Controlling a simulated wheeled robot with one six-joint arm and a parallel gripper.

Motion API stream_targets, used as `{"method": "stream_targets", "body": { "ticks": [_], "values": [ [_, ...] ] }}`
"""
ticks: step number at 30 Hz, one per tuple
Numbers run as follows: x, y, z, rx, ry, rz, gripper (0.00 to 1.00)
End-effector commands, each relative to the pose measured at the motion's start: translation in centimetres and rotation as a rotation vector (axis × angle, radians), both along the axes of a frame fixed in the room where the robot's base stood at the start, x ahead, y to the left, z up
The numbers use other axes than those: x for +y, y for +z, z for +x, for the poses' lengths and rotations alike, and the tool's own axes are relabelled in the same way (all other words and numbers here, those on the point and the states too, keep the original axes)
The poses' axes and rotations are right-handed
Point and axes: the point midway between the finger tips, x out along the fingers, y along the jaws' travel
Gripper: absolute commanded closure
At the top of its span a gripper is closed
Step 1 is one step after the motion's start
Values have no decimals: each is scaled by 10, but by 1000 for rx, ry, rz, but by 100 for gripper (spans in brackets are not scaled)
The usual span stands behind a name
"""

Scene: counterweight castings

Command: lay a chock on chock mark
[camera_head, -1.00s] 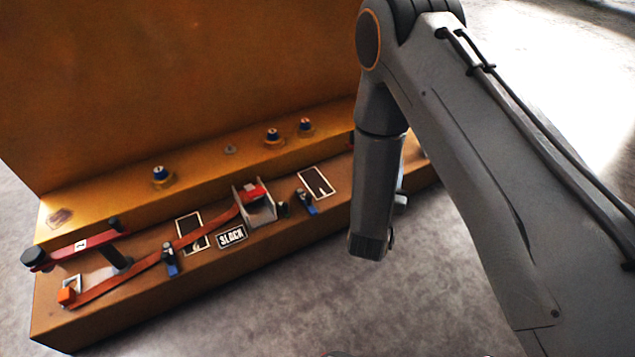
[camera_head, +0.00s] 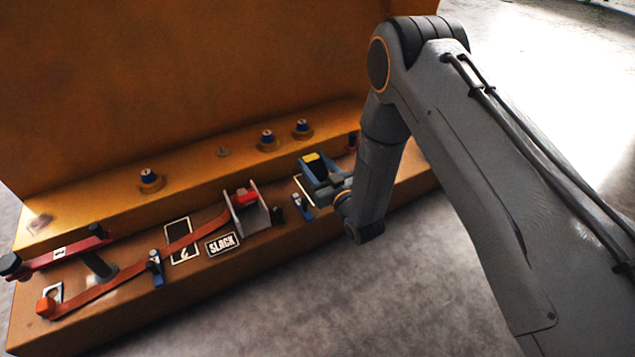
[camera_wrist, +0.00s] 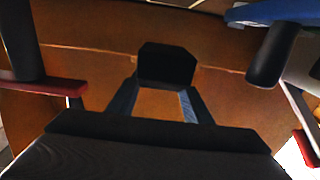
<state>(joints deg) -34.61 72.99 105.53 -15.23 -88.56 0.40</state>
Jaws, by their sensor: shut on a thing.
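My gripper (camera_head: 322,180) is over the right part of the orange ledge, shut on a dark block with a yellow top, which looks like the chock (camera_head: 315,166). In the wrist view the dark chock (camera_wrist: 167,65) sits between the two fingertips (camera_wrist: 160,100). A white-outlined mark (camera_head: 298,182) lies on the ledge by my gripper and is mostly hidden by it. I cannot tell whether the chock touches the ledge.
The red strap (camera_head: 120,288) runs along the ledge to a grey bracket (camera_head: 252,208). A SLACK plate (camera_head: 222,244), blue-handled pieces (camera_head: 155,268) and a red bar (camera_head: 60,255) are nearby. Blue-topped knobs (camera_head: 149,178) line the upper step. A tall orange wall stands behind.

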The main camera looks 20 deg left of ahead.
Motion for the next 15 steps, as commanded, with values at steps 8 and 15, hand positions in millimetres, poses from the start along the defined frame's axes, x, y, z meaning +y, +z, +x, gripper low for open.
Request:
{"method": "stream_targets", "body": {
  "ticks": [8, 15],
  "values": [
    [-1, -32, 2, -1, -2, 1, 85],
    [-2, -59, 2, -2, -4, 1, 85]
  ]
}}
